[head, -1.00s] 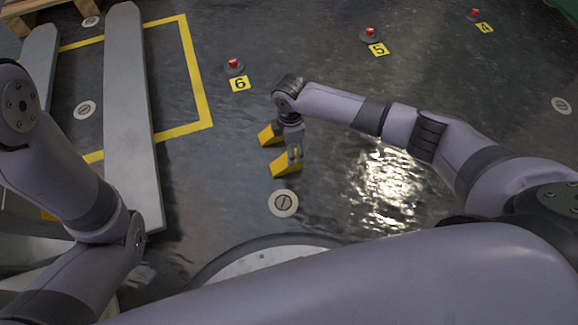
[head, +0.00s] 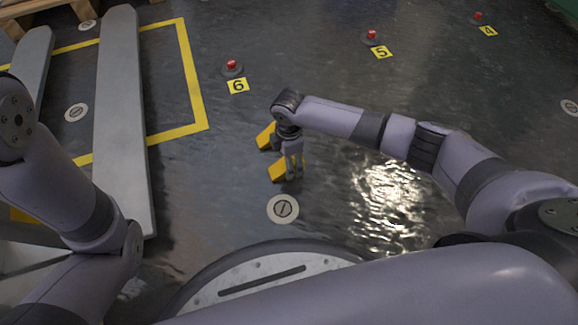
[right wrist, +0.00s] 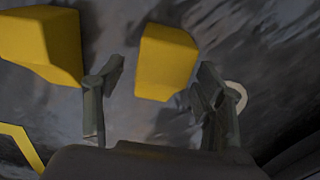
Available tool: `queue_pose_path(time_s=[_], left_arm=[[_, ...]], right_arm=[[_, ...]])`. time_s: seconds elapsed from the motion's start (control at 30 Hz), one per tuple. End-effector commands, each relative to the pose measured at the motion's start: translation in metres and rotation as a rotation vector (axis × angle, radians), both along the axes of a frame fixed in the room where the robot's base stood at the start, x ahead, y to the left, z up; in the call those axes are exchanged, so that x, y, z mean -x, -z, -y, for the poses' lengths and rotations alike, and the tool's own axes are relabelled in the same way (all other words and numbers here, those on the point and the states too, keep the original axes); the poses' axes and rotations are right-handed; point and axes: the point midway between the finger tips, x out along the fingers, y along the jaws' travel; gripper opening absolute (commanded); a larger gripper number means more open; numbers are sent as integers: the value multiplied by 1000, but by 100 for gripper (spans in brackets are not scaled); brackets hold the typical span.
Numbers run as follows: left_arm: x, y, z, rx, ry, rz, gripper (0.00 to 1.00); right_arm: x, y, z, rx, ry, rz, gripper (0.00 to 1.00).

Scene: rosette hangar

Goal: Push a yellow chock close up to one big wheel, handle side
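Two yellow chocks lie on the floor, a nearer one (head: 278,171) and a farther one (head: 264,136). In the right wrist view, one chock (right wrist: 167,62) shows ahead between the fingertips and another (right wrist: 40,42) lies at upper left. My right gripper (head: 294,168) points down just right of the nearer chock. Its fingers are apart in the right wrist view (right wrist: 158,92), with nothing held between them. I cannot tell whether a finger touches a chock. My left gripper is outside the views. No big wheel or handle shows; two long grey forks (head: 121,120) lie at left.
A yellow floor outline (head: 192,75) surrounds part of the forks. Red-topped floor markers (head: 232,67) stand beside number plates 6, 5 and 4. A wooden pallet (head: 30,15) is at top left.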

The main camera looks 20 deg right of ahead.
Motion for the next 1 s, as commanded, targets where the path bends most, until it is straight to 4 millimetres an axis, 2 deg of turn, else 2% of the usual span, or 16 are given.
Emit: queue_pose_path(time_s=[0.07,0.87,1.0], left_arm=[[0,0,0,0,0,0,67],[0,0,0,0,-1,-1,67],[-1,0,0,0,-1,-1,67]], right_arm=[[0,0,0,0,0,0,58],[0,0,0,0,0,0,5],[0,0,0,0,0,1,4]])
